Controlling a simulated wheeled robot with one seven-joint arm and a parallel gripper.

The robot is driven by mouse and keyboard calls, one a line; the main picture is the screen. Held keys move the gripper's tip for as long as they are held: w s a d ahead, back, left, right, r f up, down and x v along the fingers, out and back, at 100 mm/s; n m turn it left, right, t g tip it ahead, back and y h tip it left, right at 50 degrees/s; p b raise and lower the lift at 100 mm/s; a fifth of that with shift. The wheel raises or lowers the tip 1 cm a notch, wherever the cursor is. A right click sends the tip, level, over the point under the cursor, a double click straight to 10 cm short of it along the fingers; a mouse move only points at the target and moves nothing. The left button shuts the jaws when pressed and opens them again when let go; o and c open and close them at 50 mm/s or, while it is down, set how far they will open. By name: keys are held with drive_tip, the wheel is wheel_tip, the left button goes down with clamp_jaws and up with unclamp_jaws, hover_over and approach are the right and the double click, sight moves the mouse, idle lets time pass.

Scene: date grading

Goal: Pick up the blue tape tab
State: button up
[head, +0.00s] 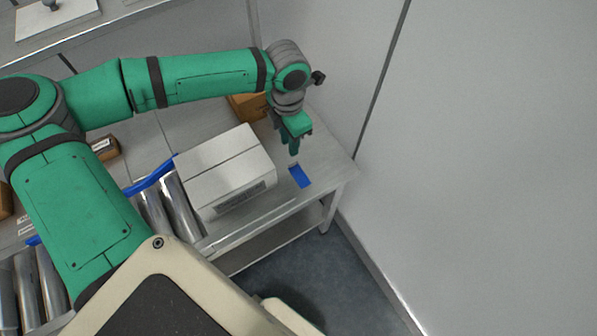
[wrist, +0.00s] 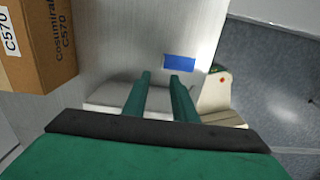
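The blue tape tab (head: 299,176) lies flat on the grey table (head: 321,158) near its right end, to the right of a white box. It also shows in the wrist view as a small blue rectangle (wrist: 179,63), just beyond my fingertips. My gripper (head: 293,152) points down above the table, close to the tab and a little behind it in the head view. In the wrist view its two green fingers (wrist: 161,76) are apart with nothing between them. The gap between the fingertips and the table is hard to judge.
A white box (head: 226,170) stands on the table left of the tab. A brown carton (head: 248,106) stands behind, and a brown carton (wrist: 40,40) shows at upper left in the wrist view. Metal rollers (head: 176,205) lie left of the white box. A wall rises to the right.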

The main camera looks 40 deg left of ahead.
sight(296, 171)
wheel_tip(296, 171, down, 4)
drive_tip(key=shift+d+r, duration=0.1)
drive_tip(key=shift+s+d+f, duration=0.1)
drive_tip(key=shift+f, duration=1.35)
drive_tip(key=shift+s+f, duration=0.1)
drive_tip(key=shift+f, duration=1.35)
clamp_jaws()
